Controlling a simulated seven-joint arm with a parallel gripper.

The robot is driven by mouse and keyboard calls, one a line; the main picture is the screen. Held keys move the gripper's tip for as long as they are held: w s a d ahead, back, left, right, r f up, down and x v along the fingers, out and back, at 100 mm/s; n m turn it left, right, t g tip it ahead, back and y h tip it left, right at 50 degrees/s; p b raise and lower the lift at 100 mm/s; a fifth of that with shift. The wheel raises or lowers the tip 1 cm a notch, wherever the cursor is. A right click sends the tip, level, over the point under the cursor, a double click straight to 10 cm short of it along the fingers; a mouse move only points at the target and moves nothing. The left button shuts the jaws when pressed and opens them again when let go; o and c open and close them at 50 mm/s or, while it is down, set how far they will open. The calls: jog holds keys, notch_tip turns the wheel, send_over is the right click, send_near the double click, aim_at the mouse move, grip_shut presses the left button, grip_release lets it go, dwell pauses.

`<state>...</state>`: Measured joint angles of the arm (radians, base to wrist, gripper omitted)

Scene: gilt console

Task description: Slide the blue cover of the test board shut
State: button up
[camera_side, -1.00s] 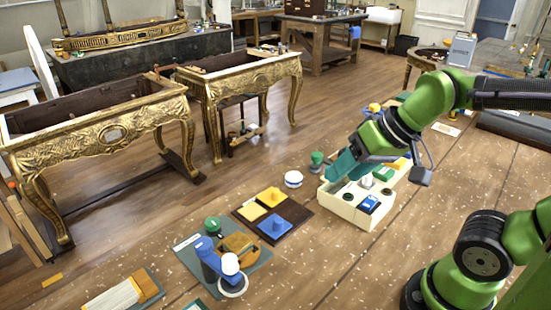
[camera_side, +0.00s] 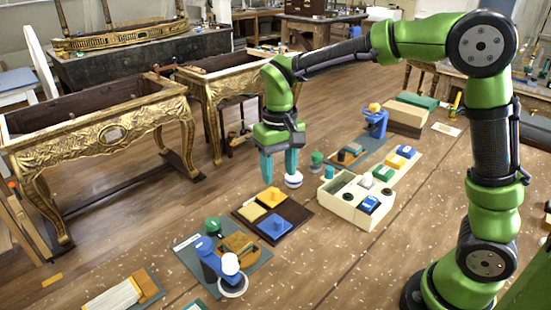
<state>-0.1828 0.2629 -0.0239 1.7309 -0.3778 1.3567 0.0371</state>
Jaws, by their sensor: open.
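My gripper (camera_side: 279,178) points straight down with its two teal fingers apart and nothing between them. It hangs behind the dark brown board (camera_side: 241,224), close to a small white round piece. That board carries yellow plates (camera_side: 251,212) and a blue plate with a knob (camera_side: 275,228). To the right, a long pale board (camera_side: 411,164) carries a blue block (camera_side: 406,151), a yellow one and a green one. I cannot tell for sure which of these is the test board with the blue cover, or how far any cover is open.
A cream box (camera_side: 350,213) with round holes and a blue part stands right of the gripper. A grey board with a blue-and-white device (camera_side: 229,264) lies at front. A blue stand (camera_side: 376,122) is farther back. Gilt console tables (camera_side: 100,135) stand left.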

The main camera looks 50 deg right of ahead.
aim_at(279, 219)
notch_tip(279, 219, down, 14)
jog(key=shift+f, duration=0.25)
grip_shut()
dwell(0.4)
